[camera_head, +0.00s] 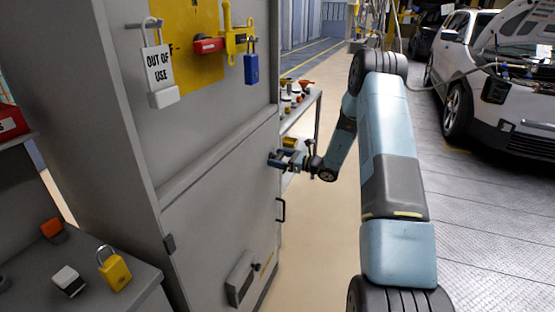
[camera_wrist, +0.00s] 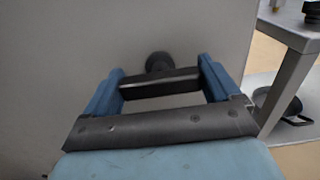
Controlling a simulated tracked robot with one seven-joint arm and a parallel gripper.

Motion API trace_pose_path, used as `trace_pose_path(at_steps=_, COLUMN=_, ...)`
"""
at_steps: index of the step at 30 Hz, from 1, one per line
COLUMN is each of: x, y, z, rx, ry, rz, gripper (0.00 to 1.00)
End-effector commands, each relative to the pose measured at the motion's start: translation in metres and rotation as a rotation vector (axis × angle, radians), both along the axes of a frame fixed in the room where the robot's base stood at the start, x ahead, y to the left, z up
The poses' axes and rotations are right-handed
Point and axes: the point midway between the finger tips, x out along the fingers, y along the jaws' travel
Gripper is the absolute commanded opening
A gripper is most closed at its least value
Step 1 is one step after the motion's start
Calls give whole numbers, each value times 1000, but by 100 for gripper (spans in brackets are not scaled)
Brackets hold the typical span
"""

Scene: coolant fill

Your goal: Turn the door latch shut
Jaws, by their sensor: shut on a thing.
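The grey cabinet door (camera_head: 215,195) stands closed or nearly so in the head view; I cannot tell which. The door latch (camera_wrist: 160,84) is a dark bar in front of a round dark hub, on a plain grey panel in the wrist view. It lies nearly level there, slightly tilted. My gripper (camera_wrist: 161,68) is shut on the latch, with one blue finger at each end of the bar. In the head view my gripper (camera_head: 275,159) reaches the door's upper right edge and hides the latch.
A black pull handle (camera_head: 281,210) sits below my gripper on the door edge. A padlock tagged "OUT OF USE" (camera_head: 160,70) hangs on the upper panel. A shelf cart (camera_head: 318,105) stands close behind my gripper. Open floor (camera_head: 325,235) lies right of the cabinet.

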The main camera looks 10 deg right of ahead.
Motion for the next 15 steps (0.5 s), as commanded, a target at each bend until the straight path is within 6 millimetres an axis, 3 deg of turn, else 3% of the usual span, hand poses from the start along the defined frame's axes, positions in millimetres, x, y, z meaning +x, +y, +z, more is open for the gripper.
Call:
trace_pose_path(at_steps=1, x=1, y=11, z=1, rx=-1, ry=-1, rz=-1, gripper=60)
trace_pose_path(at_steps=15, x=1, y=0, z=1, rx=-78, ry=-110, rz=-3, gripper=60)
